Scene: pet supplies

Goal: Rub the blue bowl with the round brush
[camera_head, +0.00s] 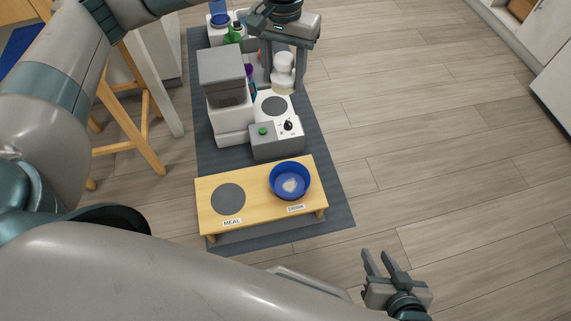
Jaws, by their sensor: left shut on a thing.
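The blue bowl (274,188) stands upright on the right-hand spot of a low wooden stand. A pale patch shows on the bowl's inside bottom. My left gripper (284,72) is at the top of the view, shut on the round brush (284,84). The brush has a white body and a beige underside, and it hangs roughly upright beyond the bowl, apart from it. My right gripper (382,264) is low on the right, in front of the stand, with its two fingers apart and nothing between them.
The wooden stand (253,209) has an empty grey disc (228,199) on its left, labelled MEAL. A grey and white feeder machine (222,85) and a control box (276,146) stand behind it on a grey mat (328,200). A wooden stool (140,100) is at left. Floor at right is clear.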

